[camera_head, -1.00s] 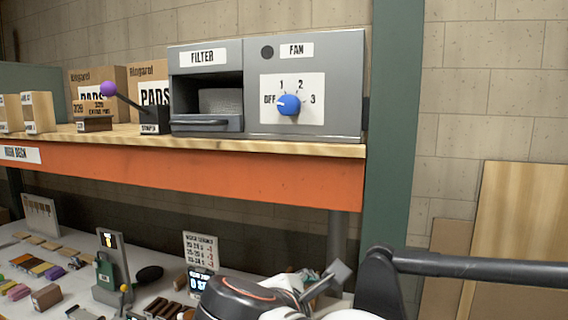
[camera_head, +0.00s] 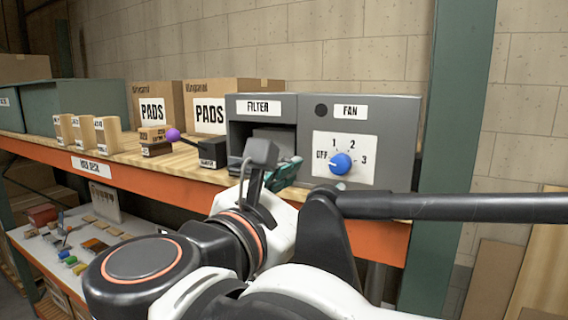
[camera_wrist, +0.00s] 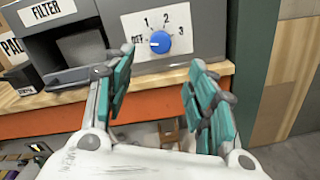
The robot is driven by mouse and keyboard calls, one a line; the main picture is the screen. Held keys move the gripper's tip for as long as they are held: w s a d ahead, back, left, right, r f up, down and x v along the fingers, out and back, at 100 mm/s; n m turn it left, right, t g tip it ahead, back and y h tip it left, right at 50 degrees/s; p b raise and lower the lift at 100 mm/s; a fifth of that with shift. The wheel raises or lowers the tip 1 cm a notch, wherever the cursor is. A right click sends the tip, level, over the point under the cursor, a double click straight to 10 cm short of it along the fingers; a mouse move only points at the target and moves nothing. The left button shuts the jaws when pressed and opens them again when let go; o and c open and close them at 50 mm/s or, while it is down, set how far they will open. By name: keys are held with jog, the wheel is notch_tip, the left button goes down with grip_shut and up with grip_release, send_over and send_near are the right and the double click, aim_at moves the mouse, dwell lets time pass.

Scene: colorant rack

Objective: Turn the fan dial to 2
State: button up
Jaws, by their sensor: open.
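The blue fan dial (camera_head: 340,163) sits on a white plate marked OFF, 1, 2, 3, on the grey FAN box (camera_head: 392,120). Its white pointer mark faces left, toward OFF. In the wrist view the dial (camera_wrist: 160,42) is ahead, beyond and between the teal fingers. My gripper (camera_wrist: 158,98) is open and empty, its fingers apart, short of the box and not touching the dial. In the head view my gripper (camera_head: 280,172) shows only in part, in front of the filter side; my arm hides the rest.
The FILTER unit (camera_head: 258,108) with an open slot adjoins the fan box on the left. A black lever block with a purple ball (camera_head: 173,134), small boxes and PADS cartons (camera_head: 205,110) stand farther left. The wooden shelf's orange front beam (camera_head: 180,190) runs below. A green post (camera_head: 462,130) stands right.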

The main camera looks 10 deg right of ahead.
aim_at(338, 166)
jog(key=b+x, duration=0.1)
jog(key=x, duration=1.1)
jog(key=c, duration=1.1)
